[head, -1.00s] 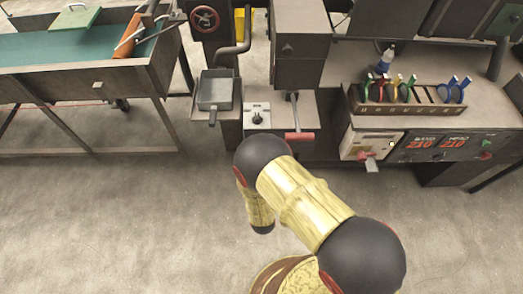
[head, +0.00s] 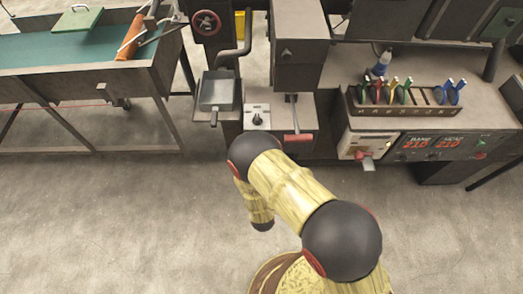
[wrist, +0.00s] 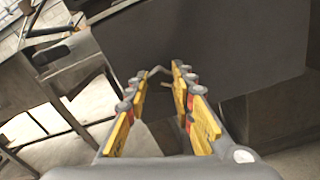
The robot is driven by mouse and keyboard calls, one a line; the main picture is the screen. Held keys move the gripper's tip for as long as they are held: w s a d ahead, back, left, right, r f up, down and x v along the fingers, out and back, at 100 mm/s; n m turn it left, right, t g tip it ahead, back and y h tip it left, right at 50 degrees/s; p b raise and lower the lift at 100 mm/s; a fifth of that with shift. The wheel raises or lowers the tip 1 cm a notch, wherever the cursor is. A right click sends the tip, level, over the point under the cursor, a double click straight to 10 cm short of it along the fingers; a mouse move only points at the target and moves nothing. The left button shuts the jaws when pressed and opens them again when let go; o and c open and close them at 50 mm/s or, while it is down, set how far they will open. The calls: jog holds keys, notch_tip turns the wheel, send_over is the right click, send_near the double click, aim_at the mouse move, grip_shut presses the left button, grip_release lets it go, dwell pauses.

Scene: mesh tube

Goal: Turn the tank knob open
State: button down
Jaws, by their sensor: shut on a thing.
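In the wrist view my gripper (wrist: 160,74) reaches forward, with its yellow and grey fingers on either side of a small pale metal piece. This piece, which looks like the tank knob (wrist: 156,70), sits between the fingertips, and the fingers are shut on it. It is thin and bent, and its base is partly hidden by the fingers. A large dark flat panel (wrist: 225,50) stands behind it. In the head view my gripper is hidden, and I cannot make out the gripped knob there.
In the head view a tank-like trough (head: 75,75) stands left. A round red-marked wheel (head: 206,22) is at top centre. A bench (head: 430,118) on the right holds a tool rack (head: 430,109) and a control panel (head: 435,145). The floor (head: 100,220) in front is clear.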

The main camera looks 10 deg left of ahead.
jog(key=shift+n+p, duration=1.1)
jog(key=shift+n, duration=0.6)
jog(key=shift+f, duration=0.1)
jog(key=c, duration=1.5)
grip_release()
jog(key=shift+c, duration=0.2)
jog(key=shift+o, duration=0.2)
jog(key=shift+s, duration=0.1)
jog(key=v, duration=1.1)
jog(key=shift+s, duration=0.4)
